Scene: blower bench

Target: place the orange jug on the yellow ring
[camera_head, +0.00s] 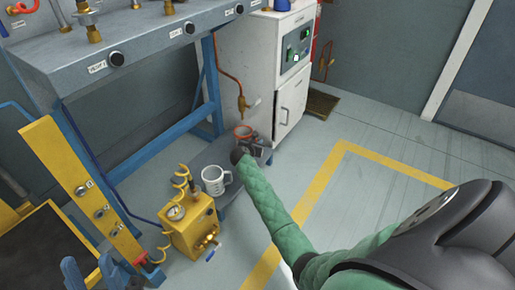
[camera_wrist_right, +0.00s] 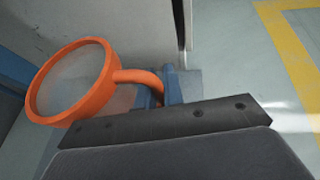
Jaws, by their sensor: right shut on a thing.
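The orange jug (camera_head: 243,131) is small in the head view, low beside the blue bench leg. In the right wrist view its round orange rim (camera_wrist_right: 34,98) and curved handle (camera_wrist_right: 135,76) show large, with a greyish inside. My right gripper (camera_wrist_right: 160,90) is shut on the handle; its blue fingers show on both sides of it. In the head view this gripper (camera_head: 252,147) is partly hidden by its own green-sleeved arm. My left gripper (camera_head: 88,268) is at the lower left, its blue fingers apart and empty. I cannot make out a yellow ring.
The blue-legged bench (camera_head: 170,130) and white cabinet (camera_head: 288,108) stand behind. Floor to the right, with yellow lines (camera_head: 318,188), is clear.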

